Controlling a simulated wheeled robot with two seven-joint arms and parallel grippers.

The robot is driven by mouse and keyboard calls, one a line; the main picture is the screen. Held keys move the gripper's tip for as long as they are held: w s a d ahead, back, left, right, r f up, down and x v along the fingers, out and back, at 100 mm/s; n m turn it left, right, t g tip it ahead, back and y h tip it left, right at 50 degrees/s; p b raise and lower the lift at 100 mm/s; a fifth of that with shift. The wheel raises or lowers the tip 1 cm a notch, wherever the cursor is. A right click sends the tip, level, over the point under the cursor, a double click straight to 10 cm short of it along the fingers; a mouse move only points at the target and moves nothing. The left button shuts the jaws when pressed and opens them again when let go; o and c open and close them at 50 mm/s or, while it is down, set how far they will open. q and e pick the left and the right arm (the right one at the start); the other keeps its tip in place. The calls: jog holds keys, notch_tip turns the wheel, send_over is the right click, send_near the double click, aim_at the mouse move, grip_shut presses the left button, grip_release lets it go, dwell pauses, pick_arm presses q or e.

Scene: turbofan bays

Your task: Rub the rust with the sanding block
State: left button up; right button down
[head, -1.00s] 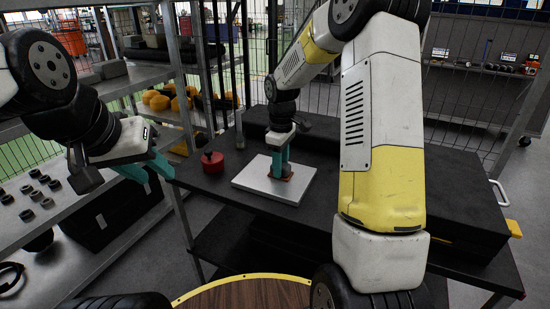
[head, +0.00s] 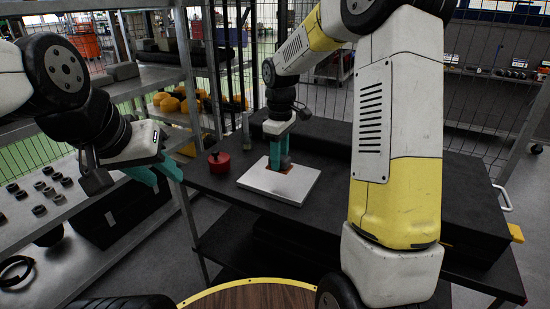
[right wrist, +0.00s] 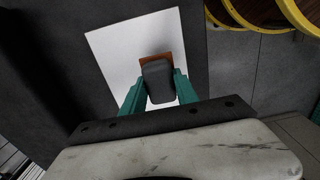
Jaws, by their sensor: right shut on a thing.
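A pale flat plate (head: 279,186) lies on the dark bench top. An orange-brown rust patch (head: 287,169) is near its back middle; the rust also shows in the right wrist view (right wrist: 150,59), partly covered. My right gripper (head: 277,163) points down over the patch and is shut on a dark grey sanding block (right wrist: 158,82). The block is over the rust and looks low against the plate; exact contact is hard to tell. My left gripper (head: 160,175) is empty, its teal fingers apart, in front of the shelf at the left.
A red lidded pot (head: 219,163) stands on the bench just left of the plate. A long dark case (head: 465,205) fills the bench's right side. A shelf rack (head: 60,215) with several small dark rings is at the left. A round wooden top (head: 255,296) is at the front.

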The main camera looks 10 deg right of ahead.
jog(key=shift+r, duration=1.25)
